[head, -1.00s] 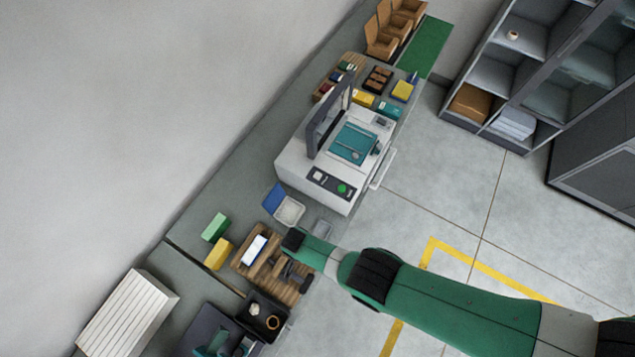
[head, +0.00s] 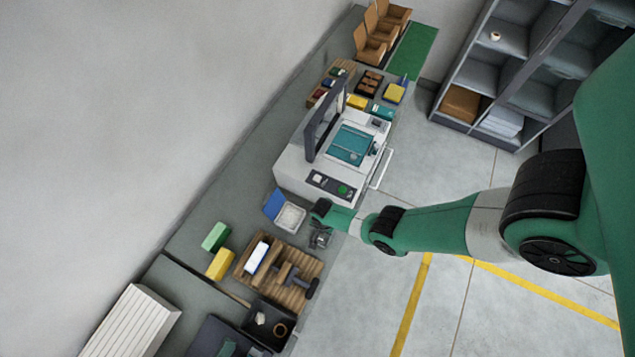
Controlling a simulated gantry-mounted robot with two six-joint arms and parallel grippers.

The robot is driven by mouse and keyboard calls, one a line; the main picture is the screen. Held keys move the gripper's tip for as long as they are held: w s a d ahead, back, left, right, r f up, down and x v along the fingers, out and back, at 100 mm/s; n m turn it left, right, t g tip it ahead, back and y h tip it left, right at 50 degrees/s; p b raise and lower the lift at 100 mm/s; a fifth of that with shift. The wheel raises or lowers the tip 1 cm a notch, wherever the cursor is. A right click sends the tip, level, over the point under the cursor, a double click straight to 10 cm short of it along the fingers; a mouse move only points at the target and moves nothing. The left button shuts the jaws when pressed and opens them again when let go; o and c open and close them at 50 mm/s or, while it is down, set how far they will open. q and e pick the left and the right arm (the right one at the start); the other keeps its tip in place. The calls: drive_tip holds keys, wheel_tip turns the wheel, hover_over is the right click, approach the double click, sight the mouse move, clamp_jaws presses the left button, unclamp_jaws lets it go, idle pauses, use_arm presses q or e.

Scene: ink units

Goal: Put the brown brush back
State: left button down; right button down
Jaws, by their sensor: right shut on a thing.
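My right gripper (head: 320,239) is over the front edge of the bench, between the wooden rack (head: 242,271) and the white printing machine. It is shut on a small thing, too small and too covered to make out. The rack holds a white block (head: 257,257), brown wooden pieces (head: 284,271) and a dark-ended piece (head: 312,288). I cannot tell which of these, if any, is the brown brush. My left gripper is not in view.
A white tray with a blue lid (head: 290,217) sits just left of my right gripper. Green (head: 215,236) and yellow (head: 220,263) blocks lie behind the rack. The white machine (head: 333,160) stands beyond.

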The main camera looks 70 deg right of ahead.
drive_tip(key=f+b, duration=0.2)
drive_tip(key=d+f+b, duration=0.1)
drive_tip(key=f+b, duration=0.1)
drive_tip(key=shift+s, duration=0.15)
drive_tip(key=shift+a+f, duration=0.2)
drive_tip(key=shift+r, duration=0.25)
drive_tip(key=c, duration=1.1)
unclamp_jaws()
drive_tip(key=shift+f, duration=0.2)
drive_tip(key=o, duration=0.5)
